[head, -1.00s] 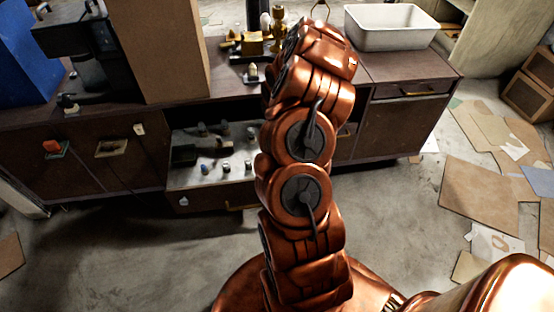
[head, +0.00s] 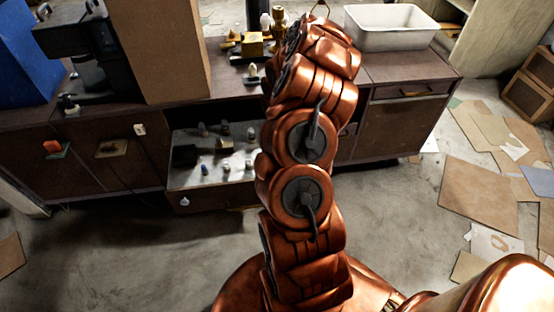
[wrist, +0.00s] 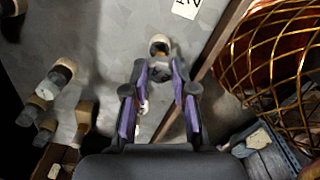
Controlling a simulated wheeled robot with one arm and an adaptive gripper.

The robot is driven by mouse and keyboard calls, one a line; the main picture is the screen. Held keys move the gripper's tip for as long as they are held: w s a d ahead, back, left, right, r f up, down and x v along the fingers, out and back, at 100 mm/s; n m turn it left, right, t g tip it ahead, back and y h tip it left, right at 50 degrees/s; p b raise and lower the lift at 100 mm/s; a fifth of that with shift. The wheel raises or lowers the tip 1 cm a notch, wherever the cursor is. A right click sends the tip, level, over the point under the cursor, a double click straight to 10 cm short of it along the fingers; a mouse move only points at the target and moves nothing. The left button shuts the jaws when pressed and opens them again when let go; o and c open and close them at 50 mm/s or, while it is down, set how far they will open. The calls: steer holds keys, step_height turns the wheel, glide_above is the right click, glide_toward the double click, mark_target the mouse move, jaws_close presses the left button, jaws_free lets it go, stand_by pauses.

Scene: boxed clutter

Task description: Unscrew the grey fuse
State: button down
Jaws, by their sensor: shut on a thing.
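In the wrist view my gripper (wrist: 160,72) has its two purple-padded fingers drawn close around a small fuse. This grey fuse (wrist: 160,46), with a pale cream rim and a dark band, shows at the fingertips over a grey metal panel (wrist: 110,40). Its lower part is partly hidden by the fingers. In the head view my gripper is hidden behind my copper arm. The open drawer-like panel (head: 185,183) there holds several small fuses, too small to tell their colours surely.
Several other fuses (wrist: 62,72) stand left of my gripper in the wrist view. A gold wire basket (wrist: 270,60) is close on the right, past a brown edge. In the head view a white basin (head: 390,40) stands on the cabinet top, and papers (head: 485,195) litter the floor.

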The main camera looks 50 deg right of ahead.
steer(key=shift+r, duration=1)
steer(key=shift+w, duration=0.1)
